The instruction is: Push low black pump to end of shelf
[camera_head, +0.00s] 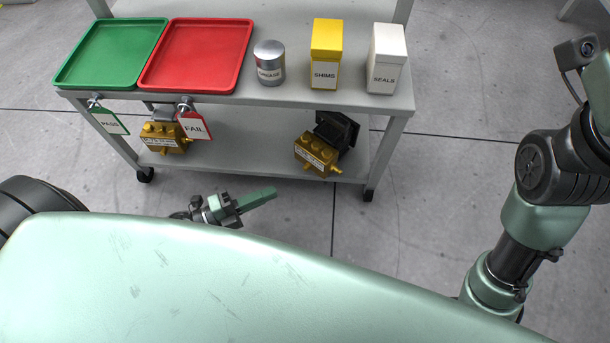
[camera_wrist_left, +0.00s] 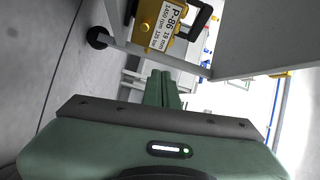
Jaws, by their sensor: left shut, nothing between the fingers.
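The black pump (camera_head: 338,132), a brass block with a black motor behind it, sits on the lower shelf (camera_head: 238,163) of the grey cart, near its right end. A brass pump with a label reading P-86 (camera_wrist_left: 165,20) and a black part beside it shows at the top of the left wrist view. My left gripper (camera_head: 272,192) is shut and empty, in front of the shelf, left of and nearer to me than the black pump. Its closed fingers also show in the left wrist view (camera_wrist_left: 162,78). My right arm is at the right; its gripper is out of view.
Another brass pump with a grey motor (camera_head: 165,136) is on the lower shelf's left. The upper shelf holds a green tray (camera_head: 70,78), red tray (camera_head: 152,82), grease can (camera_head: 269,52), shims box (camera_head: 325,45) and seals box (camera_head: 387,50). Pass (camera_head: 108,122) and fail (camera_head: 194,126) tags hang in front.

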